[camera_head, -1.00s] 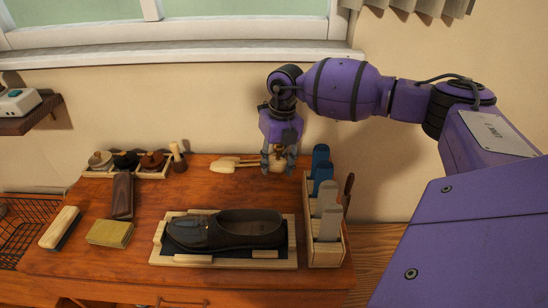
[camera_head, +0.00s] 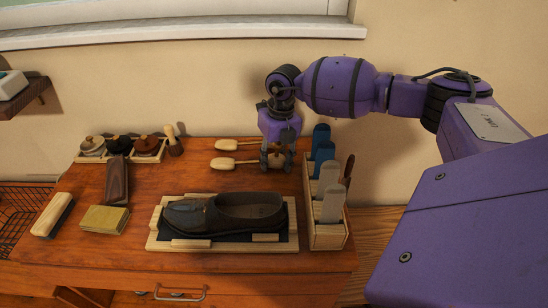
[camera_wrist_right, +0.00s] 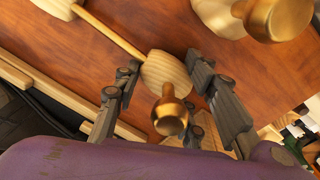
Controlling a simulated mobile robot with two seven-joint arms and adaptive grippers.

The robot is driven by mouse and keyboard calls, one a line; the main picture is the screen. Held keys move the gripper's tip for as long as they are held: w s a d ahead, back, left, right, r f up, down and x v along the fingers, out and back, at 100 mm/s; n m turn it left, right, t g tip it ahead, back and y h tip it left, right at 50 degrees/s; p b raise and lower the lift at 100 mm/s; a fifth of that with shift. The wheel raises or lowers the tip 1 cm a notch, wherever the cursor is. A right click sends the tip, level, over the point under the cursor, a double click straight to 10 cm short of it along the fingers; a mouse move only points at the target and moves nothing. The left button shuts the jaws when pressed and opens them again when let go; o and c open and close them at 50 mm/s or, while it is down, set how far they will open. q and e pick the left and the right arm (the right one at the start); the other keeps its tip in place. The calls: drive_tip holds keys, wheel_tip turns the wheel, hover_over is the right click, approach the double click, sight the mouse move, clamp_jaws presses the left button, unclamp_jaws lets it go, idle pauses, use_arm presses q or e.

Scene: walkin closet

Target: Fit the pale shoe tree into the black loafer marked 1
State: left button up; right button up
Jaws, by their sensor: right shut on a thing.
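The dark loafer (camera_head: 235,212) lies on its side of the desk in a pale wooden cradle (camera_head: 156,243) with a black mat, toe to the left and opening up. I cannot read a mark on it. My right gripper (camera_head: 277,163) is behind the loafer, shut on the pale heel block of the front shoe tree (camera_head: 224,163). In the right wrist view, the fingers (camera_wrist_right: 167,95) straddle this ribbed block (camera_wrist_right: 165,72), with its brass knob towards me and its rod running up left. I cannot tell whether it is lifted. My left gripper is out of view.
A second pale shoe tree (camera_head: 227,145) lies just behind.

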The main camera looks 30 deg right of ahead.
drive_tip(key=o, duration=1.4)
drive_tip(key=r, duration=0.8)
drive_tip(key=d+r, duration=0.1)
drive_tip(key=r, duration=0.3)
drive_tip(key=shift+s, duration=0.15)
